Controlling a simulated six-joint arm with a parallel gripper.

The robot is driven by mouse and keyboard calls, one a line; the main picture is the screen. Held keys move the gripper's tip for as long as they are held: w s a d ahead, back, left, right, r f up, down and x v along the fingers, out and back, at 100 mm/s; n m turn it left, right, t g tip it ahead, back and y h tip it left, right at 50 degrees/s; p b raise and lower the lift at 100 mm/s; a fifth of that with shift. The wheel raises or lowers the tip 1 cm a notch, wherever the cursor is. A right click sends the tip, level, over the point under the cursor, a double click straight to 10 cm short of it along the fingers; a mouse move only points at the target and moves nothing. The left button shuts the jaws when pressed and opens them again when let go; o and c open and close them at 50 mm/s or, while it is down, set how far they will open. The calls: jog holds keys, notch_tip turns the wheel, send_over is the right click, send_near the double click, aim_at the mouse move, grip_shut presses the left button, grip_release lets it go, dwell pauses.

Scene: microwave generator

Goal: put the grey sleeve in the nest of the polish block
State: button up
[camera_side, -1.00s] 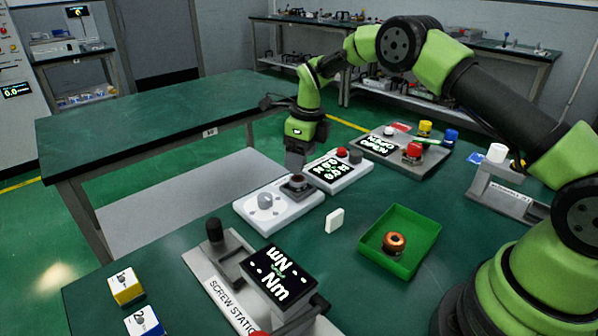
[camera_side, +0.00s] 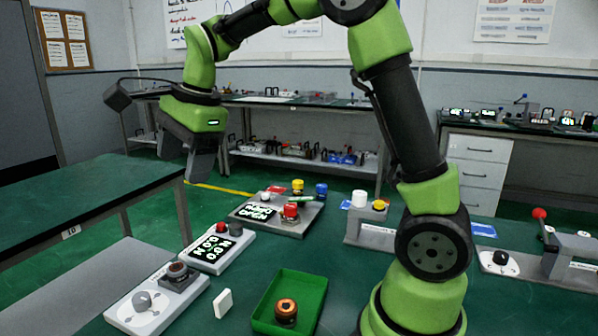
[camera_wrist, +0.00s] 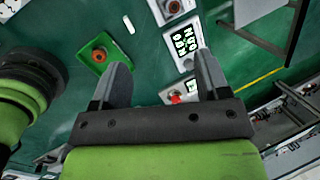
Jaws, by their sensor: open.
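The polish block appears to be the white block (camera_side: 155,295) with a grey dial, left of the green tray in the side view. It partly shows at the top of the wrist view (camera_wrist: 170,12). A dark grey round piece with a reddish-brown top (camera_side: 177,269), possibly the grey sleeve, sits upright in the seat on the block's dark plate. I cannot tell how deep it sits. My gripper (camera_side: 188,168) is open and empty, high above and beyond the block. Its two fingers are spread apart in the wrist view (camera_wrist: 162,75).
A green tray (camera_side: 318,308) holds a copper-coloured ring (camera_side: 286,311). A small white tile (camera_side: 223,303) stands between tray and block. A white display block (camera_side: 217,249) and a grey panel with coloured buttons (camera_side: 262,222) stand behind. Air around my gripper is free.

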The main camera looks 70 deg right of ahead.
jog(key=s+a+r+n+t, duration=0.1)
jog(key=s+n+t, duration=0.1)
jog(key=s+n, duration=0.6)
jog(key=s+a+r+n+t+y, duration=0.1)
jog(key=s+a+n, duration=0.1)
jog(key=s+n, duration=0.6)
jog(key=s, duration=0.4)
jog(key=shift+s+a+n+t, duration=0.25)
jog(key=shift+s+n+t, duration=0.05)
jog(key=shift+s+t, duration=0.1)
